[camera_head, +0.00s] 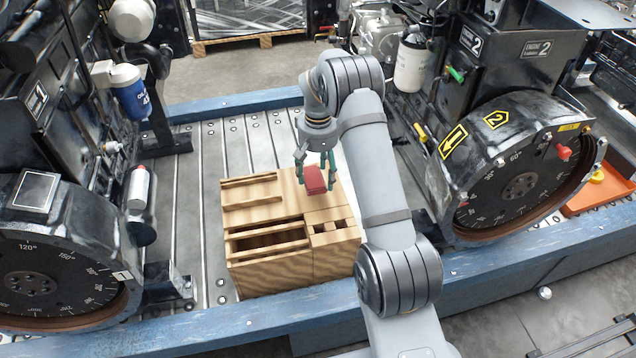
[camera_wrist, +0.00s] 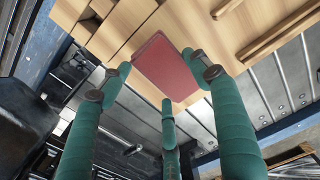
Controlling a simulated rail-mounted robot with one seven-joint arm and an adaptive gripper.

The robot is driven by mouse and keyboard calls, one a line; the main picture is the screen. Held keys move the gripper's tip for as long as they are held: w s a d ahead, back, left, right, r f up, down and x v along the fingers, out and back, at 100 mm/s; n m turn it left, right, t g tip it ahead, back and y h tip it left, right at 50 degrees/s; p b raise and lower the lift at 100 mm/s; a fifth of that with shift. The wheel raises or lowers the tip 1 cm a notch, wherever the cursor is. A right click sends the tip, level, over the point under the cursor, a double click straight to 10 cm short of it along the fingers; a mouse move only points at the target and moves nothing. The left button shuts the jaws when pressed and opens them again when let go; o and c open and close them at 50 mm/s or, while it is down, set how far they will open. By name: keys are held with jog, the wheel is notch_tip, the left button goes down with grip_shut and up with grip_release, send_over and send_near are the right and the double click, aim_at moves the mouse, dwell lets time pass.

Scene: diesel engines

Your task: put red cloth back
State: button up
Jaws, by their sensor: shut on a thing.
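The red cloth (camera_head: 315,181) is a small folded red block between the fingertips of my gripper (camera_head: 315,173). In the wrist view the cloth (camera_wrist: 165,62) is a flat dark-red rectangle with the green fingers of my gripper (camera_wrist: 162,82) closed around it. My gripper points down at the top of the wooden organizer box (camera_head: 262,190). The cloth is over the box's flat back-right part, just behind the small square slots. I cannot tell whether it touches the wood.
The box has an open compartment (camera_head: 268,241) at the front left and small slots (camera_head: 331,227) at the front right. Black engines stand on both sides, the left one with a blue filter (camera_head: 130,92). A blue beam (camera_head: 245,318) runs along the front.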

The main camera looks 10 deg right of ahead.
aim_at(318, 176)
jog(key=shift+f+b, duration=0.35)
jog(key=shift+f, duration=1.65)
jog(key=shift+f, duration=0.1)
jog(key=o, duration=1.1)
notch_tip(318, 176, up, 12)
jog(key=shift+r+p, duration=0.1)
jog(key=shift+p, duration=1.05)
